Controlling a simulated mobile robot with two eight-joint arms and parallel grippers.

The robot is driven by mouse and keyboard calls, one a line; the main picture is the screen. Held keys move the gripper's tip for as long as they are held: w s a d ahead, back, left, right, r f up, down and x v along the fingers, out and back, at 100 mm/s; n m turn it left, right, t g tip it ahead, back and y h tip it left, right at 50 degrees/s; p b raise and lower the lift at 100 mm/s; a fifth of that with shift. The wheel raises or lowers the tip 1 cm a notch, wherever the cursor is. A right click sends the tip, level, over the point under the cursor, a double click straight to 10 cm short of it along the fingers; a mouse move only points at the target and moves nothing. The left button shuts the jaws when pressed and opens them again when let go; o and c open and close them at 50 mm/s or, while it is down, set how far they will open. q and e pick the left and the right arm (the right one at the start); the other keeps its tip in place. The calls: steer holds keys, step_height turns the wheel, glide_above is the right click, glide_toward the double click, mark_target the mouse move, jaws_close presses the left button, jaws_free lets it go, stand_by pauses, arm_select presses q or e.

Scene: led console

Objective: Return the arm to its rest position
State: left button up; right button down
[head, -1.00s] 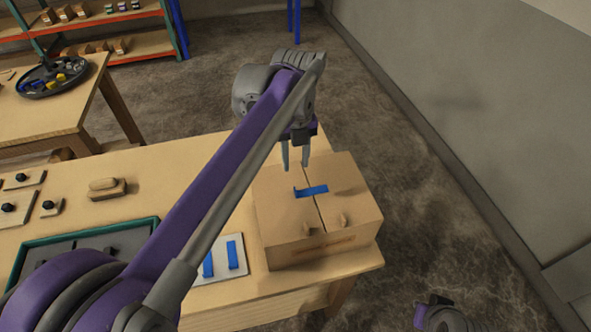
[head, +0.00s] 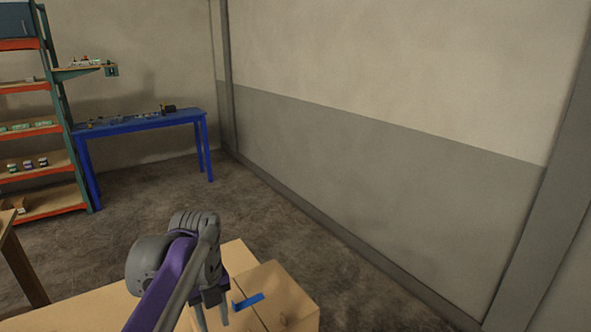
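My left arm comes in from the bottom of the head view and ends at my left gripper (head: 212,317). Its two fingers point down with a gap between them and nothing visible in it; the tips are near the picture's bottom edge. The gripper shows just left of a blue strip (head: 249,301) on top of a closed cardboard box (head: 287,297). I cannot tell how high the fingers are above the box. My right gripper is out of view.
The box stands on a wooden table (head: 90,310), mostly cut off below. A blue table (head: 140,122) with small items stands by the far wall, beside a shelf rack (head: 40,125). A grey wall (head: 380,170) runs along the right. The floor between is clear.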

arm_select(q)
steer(key=s+f+n+t, duration=0.2)
steer(key=s+f+n, duration=0.5)
steer(key=n, duration=0.7)
steer(key=s+a+f+n+t, duration=0.1)
steer(key=s+f+n+t, duration=0.2)
steer(key=s+f+n, duration=0.5)
steer(key=s+n, duration=0.3)
steer(key=n, duration=0.4)
steer(key=shift+s+t, duration=0.15)
steer(key=shift+t, duration=0.15)
steer(key=shift+f, duration=0.1)
